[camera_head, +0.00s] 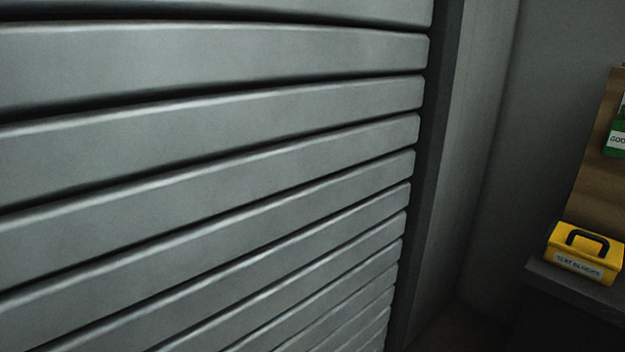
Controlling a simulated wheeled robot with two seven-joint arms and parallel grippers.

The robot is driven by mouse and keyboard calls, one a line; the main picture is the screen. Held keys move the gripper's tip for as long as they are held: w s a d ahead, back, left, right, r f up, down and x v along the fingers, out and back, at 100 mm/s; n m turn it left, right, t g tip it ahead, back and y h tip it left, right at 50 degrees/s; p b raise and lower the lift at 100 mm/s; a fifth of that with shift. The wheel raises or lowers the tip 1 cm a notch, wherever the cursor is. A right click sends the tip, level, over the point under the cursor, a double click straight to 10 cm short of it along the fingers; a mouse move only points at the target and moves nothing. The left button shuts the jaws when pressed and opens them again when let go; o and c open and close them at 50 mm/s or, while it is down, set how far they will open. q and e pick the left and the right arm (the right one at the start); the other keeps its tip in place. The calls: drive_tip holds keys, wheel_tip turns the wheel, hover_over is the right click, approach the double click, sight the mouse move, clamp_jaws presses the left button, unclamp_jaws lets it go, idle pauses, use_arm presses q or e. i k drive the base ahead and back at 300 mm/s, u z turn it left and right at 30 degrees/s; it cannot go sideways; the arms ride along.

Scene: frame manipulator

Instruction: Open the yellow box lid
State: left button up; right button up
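A yellow box (601,266) with a black handle (587,239) on its lid stands at the far right of the head view. The lid looks closed. The box sits on a dark bench top (565,285) near its left end. Neither of my grippers shows in the view.
A grey slatted shutter (220,170) fills the left and middle, with a dark frame post (425,200) at its right edge. A brown board (592,180) with a green labelled item (616,138) stands behind the box. A dim floor gap lies left of the bench.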

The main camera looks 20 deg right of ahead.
sight(590, 236)
drive_tip(key=z, duration=1.2)
drive_tip(key=i, duration=1.15)
drive_tip(key=z, duration=1)
